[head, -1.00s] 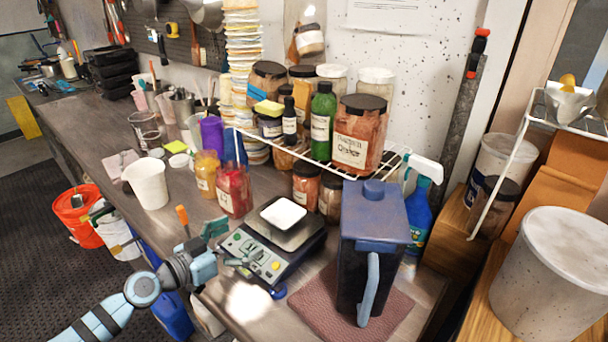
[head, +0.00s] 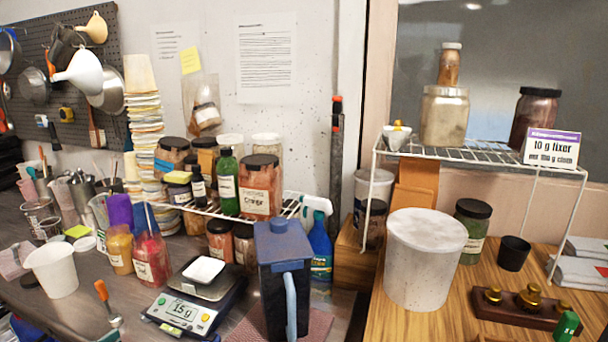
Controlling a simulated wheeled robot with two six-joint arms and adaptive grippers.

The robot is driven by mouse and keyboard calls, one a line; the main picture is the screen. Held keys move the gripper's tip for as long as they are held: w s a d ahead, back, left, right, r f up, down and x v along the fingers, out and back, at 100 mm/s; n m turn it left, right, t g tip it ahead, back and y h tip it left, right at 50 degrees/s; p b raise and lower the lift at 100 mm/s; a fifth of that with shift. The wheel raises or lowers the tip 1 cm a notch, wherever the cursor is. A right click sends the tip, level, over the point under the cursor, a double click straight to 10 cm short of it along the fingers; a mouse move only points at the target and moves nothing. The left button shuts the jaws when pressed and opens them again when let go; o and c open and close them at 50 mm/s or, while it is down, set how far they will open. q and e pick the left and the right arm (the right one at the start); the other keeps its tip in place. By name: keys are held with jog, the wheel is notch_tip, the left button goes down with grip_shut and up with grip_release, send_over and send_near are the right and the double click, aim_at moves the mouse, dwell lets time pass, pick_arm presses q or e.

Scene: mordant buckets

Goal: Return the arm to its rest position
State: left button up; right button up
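My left arm is almost wholly out of the head view. A small teal-grey piece at the bottom left edge, just under an orange-handled tool (head: 101,290), may be the tip of my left gripper; too little shows to tell whether it is open or shut. No part of my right arm or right gripper is in view. The scale (head: 186,312) stands on the bench with a white weighing dish (head: 203,270) on its plate and a lit display. The dark blue lidded pitcher (head: 284,285) stands upright to its right.
Red (head: 151,260) and yellow (head: 120,250) jars and a white beaker (head: 53,270) stand left of the scale. A wire rack (head: 290,208) holds jars behind it. On the wooden surface at right are a large white-lidded bucket (head: 425,262), a black cup (head: 514,253) and a weight block (head: 520,312).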

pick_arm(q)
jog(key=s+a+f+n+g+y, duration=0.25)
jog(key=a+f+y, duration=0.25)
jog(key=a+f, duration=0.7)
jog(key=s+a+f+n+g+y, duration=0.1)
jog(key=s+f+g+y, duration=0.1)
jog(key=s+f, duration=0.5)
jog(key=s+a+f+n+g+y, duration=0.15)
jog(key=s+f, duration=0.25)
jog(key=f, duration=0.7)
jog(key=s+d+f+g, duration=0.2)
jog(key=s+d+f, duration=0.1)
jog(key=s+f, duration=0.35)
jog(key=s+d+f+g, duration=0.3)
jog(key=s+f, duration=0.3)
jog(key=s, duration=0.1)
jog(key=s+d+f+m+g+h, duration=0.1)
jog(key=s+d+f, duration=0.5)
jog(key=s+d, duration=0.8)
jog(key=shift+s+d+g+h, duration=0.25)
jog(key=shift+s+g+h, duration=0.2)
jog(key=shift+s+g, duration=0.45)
pick_arm(e)
jog(key=shift+s, duration=0.3)
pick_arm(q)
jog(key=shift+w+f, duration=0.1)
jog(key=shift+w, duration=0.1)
